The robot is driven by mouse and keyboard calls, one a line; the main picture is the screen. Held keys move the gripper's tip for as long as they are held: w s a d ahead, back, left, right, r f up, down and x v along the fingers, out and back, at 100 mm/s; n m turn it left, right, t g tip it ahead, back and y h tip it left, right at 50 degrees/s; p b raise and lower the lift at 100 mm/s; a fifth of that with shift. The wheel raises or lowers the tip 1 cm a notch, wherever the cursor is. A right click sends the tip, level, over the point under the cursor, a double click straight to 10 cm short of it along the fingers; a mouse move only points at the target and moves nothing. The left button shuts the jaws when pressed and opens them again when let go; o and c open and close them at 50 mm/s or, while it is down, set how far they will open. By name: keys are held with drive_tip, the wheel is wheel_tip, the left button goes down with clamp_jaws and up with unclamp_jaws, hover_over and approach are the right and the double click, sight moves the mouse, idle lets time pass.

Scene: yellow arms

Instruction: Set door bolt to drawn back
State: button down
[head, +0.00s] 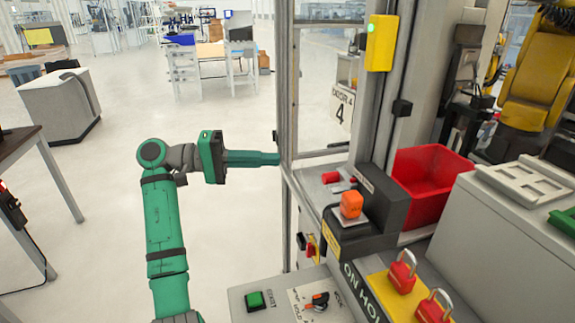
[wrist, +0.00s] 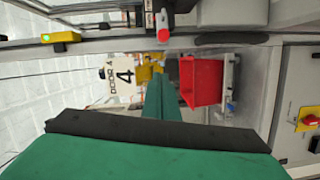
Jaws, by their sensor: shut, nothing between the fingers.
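My gripper (head: 277,159) is shut and empty, its green fingers pointing right at the grey door post in the head view. The fingertips end at the post's edge; I cannot tell whether they touch it. In the wrist view, the closed fingers (wrist: 160,97) point into the scene. A red knob (wrist: 163,35) by a grey metal part near the top of the wrist view looks like the bolt's handle. In the head view, a small red handle (head: 332,178) lies on the ledge right of the fingertips, perhaps the same part. The bolt's position is unclear.
The grey post (head: 287,90) and door panel with a "DOOR 4" sign (head: 341,106) stand ahead. An orange button (head: 351,204), red padlocks (head: 402,275) and a red bin (head: 425,180) are to the right. Open floor (head: 90,180) lies left.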

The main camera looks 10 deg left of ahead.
sight(338, 182)
drive_tip(key=s+d+f, duration=0.1)
drive_tip(key=s+d, duration=0.1)
drive_tip(key=d, duration=0.8)
drive_tip(key=shift+f, duration=0.15)
